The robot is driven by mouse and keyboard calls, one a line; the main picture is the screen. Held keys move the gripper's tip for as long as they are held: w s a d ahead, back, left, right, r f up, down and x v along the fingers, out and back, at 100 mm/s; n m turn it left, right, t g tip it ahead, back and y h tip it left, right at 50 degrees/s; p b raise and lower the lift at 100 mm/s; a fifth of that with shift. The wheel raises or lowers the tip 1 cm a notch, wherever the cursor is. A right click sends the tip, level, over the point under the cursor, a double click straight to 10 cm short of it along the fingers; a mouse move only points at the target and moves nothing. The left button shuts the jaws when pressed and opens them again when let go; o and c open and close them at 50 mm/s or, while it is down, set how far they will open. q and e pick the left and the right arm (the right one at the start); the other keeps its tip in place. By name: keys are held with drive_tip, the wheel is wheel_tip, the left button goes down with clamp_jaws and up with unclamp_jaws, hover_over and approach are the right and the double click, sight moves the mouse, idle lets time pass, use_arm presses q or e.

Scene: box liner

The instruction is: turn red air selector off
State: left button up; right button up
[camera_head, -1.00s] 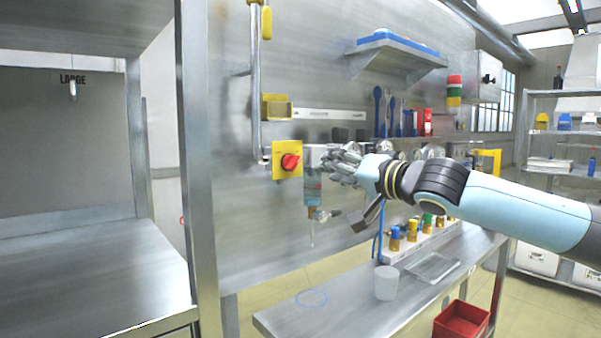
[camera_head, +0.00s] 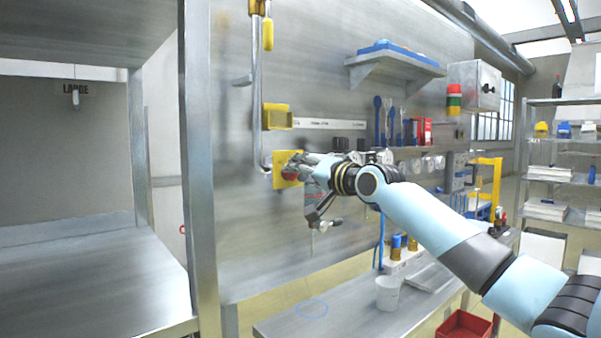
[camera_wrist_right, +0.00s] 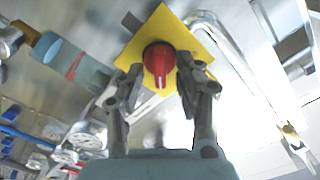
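The red air selector (camera_wrist_right: 159,62) is a round red knob with a pale line on its face, on a yellow square plate (camera_wrist_right: 178,28) fixed to the metal wall. In the right wrist view it lies between the two fingertips of my right gripper (camera_wrist_right: 158,80). The fingers are apart, one on each side of the knob; I cannot tell whether they touch it. In the head view the right gripper (camera_head: 304,167) covers most of the knob, and the yellow plate (camera_head: 280,180) shows at its left. My left gripper is not in view.
A clear filter bowl with a red mark (camera_wrist_right: 72,65) hangs beside the plate. A vertical metal pipe (camera_head: 256,95) runs close to the plate's left. Below are a metal bench (camera_head: 345,315), a white cup (camera_head: 388,293) and a red bin (camera_head: 464,325). A metal post (camera_head: 199,180) stands at left.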

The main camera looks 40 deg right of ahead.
drive_tip(key=shift+c, duration=0.3)
clamp_jaws()
drive_tip(key=shift+n, duration=0.3)
drive_tip(key=shift+a+f+n+b, duration=0.15)
drive_tip(key=shift+n+b, duration=1.5)
drive_tip(key=shift+n, duration=2.65)
drive_tip(key=shift+a+r+n+b, duration=0.2)
drive_tip(key=shift+n+b, duration=1.4)
drive_tip(key=shift+n, duration=2.7)
drive_tip(key=shift+o, duration=0.3)
unclamp_jaws()
drive_tip(key=shift+a, duration=0.1)
